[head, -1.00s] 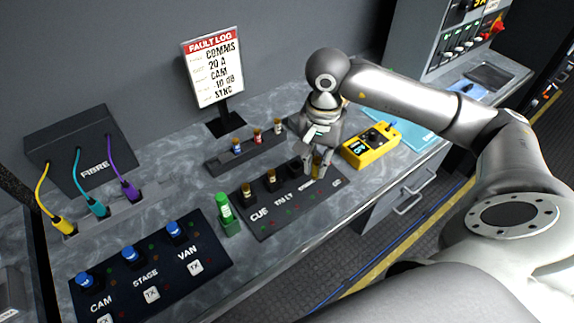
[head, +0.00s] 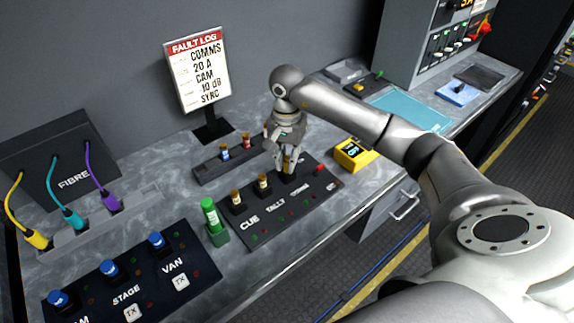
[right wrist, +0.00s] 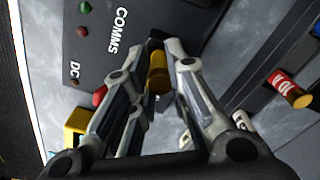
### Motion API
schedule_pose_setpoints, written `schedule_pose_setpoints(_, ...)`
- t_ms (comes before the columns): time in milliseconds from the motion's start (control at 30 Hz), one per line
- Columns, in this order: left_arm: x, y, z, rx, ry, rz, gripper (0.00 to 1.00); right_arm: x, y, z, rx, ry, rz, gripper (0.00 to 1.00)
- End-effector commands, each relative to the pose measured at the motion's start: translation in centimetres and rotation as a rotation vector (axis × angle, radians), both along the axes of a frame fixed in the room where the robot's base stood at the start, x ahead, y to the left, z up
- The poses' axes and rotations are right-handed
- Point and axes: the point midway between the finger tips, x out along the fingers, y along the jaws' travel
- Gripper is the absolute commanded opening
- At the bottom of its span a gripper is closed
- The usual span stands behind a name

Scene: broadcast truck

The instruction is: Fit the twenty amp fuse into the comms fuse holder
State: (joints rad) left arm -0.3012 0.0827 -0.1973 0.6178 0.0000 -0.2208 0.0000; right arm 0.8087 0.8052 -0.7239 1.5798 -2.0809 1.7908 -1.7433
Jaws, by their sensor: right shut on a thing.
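The fuse panel (head: 262,229) has positions labelled CUE, TALLY, COMMS and DC. Brass-topped fuses stand at CUE (head: 236,198) and TALLY (head: 263,182). My right gripper (head: 288,172) is over the COMMS position, pointing down. It is shut on a fuse with a brass or yellow end (right wrist: 157,76), seen between the fingers in the right wrist view. The COMMS label (right wrist: 119,32) is beside it there. The fingers hide the holder, so I cannot tell whether the fuse is in it or just above. My left gripper is not in view.
A fuse rack (head: 215,173) with blue, red and other fuses stands behind the panel. A green tube (head: 211,215) stands left of it, a yellow meter (head: 353,153) right. A red part (head: 319,169) sits near DC. The fault log (head: 197,70) reads COMMS, 20 A.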

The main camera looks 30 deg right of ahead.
Motion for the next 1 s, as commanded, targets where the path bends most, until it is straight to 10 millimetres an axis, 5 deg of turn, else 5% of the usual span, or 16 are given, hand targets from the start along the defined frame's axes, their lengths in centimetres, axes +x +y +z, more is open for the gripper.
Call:
schedule_pose_setpoints(67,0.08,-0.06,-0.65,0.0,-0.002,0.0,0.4,-0.02,0.07,-1.26,0.002,0.0,-0.001,0.0)
schedule_pose_setpoints(467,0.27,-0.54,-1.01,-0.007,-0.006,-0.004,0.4,-0.01,0.01,-1.68,0.0,-0.001,0.0,0.0)
schedule_pose_setpoints(500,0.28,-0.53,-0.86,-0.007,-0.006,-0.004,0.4,-0.01,0.01,-1.53,0.001,-0.001,0.0,0.19)
schedule_pose_setpoints(633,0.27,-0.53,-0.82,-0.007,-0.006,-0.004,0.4,-0.03,0.01,-1.52,0.001,-0.001,0.0,0.36)
schedule_pose_setpoints(1000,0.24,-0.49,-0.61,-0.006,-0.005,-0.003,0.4,-0.03,0.02,-1.31,0.0,0.0,0.0,0.37)
